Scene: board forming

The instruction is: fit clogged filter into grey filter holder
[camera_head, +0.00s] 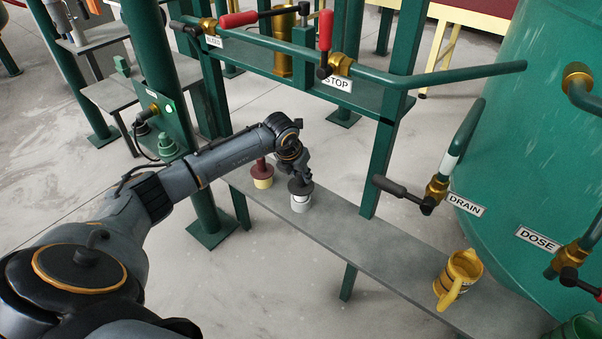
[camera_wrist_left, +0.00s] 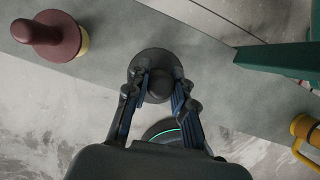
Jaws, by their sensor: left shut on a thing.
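A dark grey round cap with a knob (camera_head: 300,187) sits above a pale grey-white cylinder (camera_head: 301,204) on the narrow grey bench; I take these as the clogged filter and the grey filter holder. A thin dark line crosses the pale part, and I cannot tell how deep the filter sits. My left gripper (camera_head: 298,176) comes down from above and is shut on the filter's knob. In the left wrist view the fingers close around the dark knob (camera_wrist_left: 160,85), with the round cap (camera_wrist_left: 153,60) under it; the holder is hidden there. My right gripper is not in view.
A dark red knobbed piece (camera_head: 262,170) on a yellow base (camera_head: 263,183) stands just left on the bench (camera_head: 365,240). A yellow jug (camera_head: 458,278) stands at the bench's right end. Green posts, pipes and a valve handle (camera_head: 398,190) rise behind. The bench's middle is clear.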

